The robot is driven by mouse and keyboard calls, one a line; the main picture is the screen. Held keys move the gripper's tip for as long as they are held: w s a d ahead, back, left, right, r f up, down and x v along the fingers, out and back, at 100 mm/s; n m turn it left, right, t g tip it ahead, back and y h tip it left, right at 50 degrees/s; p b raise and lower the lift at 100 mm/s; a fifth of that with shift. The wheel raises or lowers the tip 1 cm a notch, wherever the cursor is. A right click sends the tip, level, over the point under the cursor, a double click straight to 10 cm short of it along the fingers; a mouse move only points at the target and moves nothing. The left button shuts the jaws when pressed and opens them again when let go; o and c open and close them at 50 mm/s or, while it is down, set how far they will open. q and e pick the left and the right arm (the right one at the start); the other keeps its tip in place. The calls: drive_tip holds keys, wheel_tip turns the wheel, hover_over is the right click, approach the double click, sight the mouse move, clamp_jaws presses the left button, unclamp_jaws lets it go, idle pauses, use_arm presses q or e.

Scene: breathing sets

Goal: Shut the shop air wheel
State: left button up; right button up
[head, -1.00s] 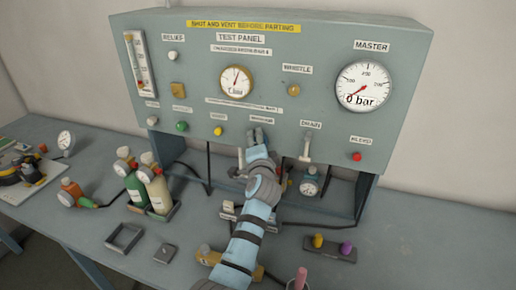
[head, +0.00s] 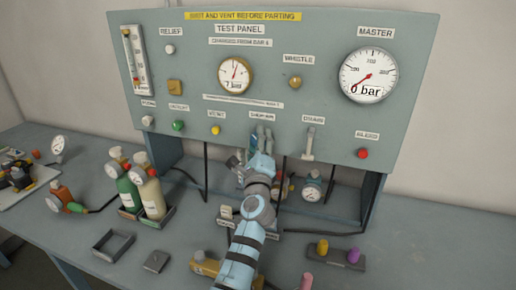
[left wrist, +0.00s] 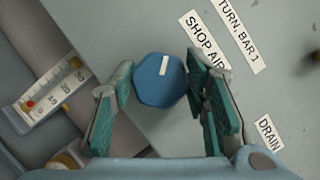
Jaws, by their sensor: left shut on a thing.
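The shop air wheel (left wrist: 161,80) is a blue, many-sided knob with a white mark, below the SHOP AIR label in the left wrist view. My left gripper (head: 262,140) is at the panel under that label (head: 262,115) and covers the wheel in the head view. In the left wrist view its green-padded fingers stand on either side of the wheel, shut on it. The test panel gauge (head: 235,76) reads 7 bar. The master gauge (head: 368,75) reads 0 bar. My right gripper is out of view.
The drain lever (head: 309,143) sits close right of my left gripper, and the yellow vent button (head: 215,130) is to its left. A small gauge (head: 312,188) stands below the panel. Bottles (head: 151,194) stand on the bench at left. Bench at far right is clear.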

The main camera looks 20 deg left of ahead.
use_arm(q)
drive_tip(key=shift+m+t+h+b, duration=0.45)
drive_tip(key=shift+m+h, duration=0.25)
drive_tip(key=shift+m, duration=1)
drive_tip(key=shift+m+t+h+b, duration=0.45)
drive_tip(key=shift+m+h, duration=0.25)
drive_tip(key=shift+m, duration=1)
drive_tip(key=shift+m+t+h+b, duration=0.45)
drive_tip(key=shift+m+h, duration=0.25)
drive_tip(key=shift+m, duration=1.3)
drive_tip(key=shift+f, duration=0.1)
drive_tip(key=o, duration=1.1)
drive_tip(key=shift+o, duration=0.2)
